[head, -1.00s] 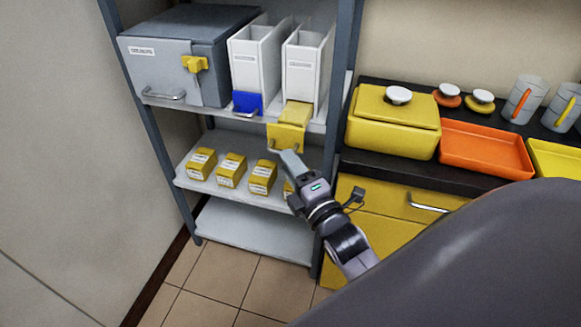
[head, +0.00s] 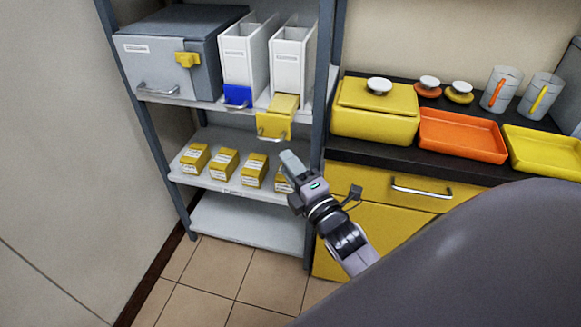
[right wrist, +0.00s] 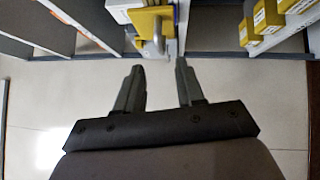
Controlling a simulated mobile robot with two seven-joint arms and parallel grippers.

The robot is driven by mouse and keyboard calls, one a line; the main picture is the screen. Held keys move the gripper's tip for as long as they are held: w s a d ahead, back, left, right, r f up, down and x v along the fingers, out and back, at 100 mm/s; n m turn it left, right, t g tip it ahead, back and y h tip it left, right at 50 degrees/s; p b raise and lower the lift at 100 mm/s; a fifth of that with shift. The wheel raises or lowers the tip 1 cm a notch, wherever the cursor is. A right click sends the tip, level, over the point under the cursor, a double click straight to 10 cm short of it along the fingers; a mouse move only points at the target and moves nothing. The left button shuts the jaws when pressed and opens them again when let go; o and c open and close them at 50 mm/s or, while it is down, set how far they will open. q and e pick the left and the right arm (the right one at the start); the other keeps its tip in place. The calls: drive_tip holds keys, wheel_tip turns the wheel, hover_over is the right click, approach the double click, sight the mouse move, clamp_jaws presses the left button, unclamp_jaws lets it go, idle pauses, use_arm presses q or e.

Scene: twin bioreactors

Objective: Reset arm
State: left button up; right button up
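My right gripper (head: 290,160) is in front of the shelf rack, a little below the yellow drawer (head: 277,118) that juts from the right white holder. In the right wrist view its two fingers (right wrist: 158,85) are spread apart with nothing between them. The yellow drawer with its metal handle (right wrist: 158,42) is beyond the fingertips, apart from them. My left gripper is in neither view.
The rack (head: 322,130) carries a grey box (head: 165,60), two white holders (head: 292,65), a blue drawer (head: 238,95) and several yellow boxes (head: 224,162). To the right, a dark counter holds a yellow container (head: 375,115), an orange tray (head: 462,135) and a yellow tray (head: 545,148).

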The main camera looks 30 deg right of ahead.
idle(0.3)
drive_tip(key=s+a+f+m+g+y, duration=0.1)
drive_tip(key=s+a+f+m+g, duration=0.2)
drive_tip(key=s+f+m, duration=0.2)
drive_tip(key=s+a+f+m+g+y, duration=0.1)
drive_tip(key=s+a+f+m+g, duration=0.2)
drive_tip(key=s+f+m, duration=0.2)
drive_tip(key=s+a+f+m+g+y+p, duration=0.1)
drive_tip(key=s+a+f+m+g, duration=0.1)
drive_tip(key=s+f+m, duration=0.4)
wheel_tip(320, 180, down, 2)
drive_tip(key=s+g, duration=0.1)
drive_tip(key=s, duration=0.1)
drive_tip(key=shift+s+a+f, duration=0.15)
drive_tip(key=shift+s+a, duration=0.15)
drive_tip(key=shift+a, duration=0.1)
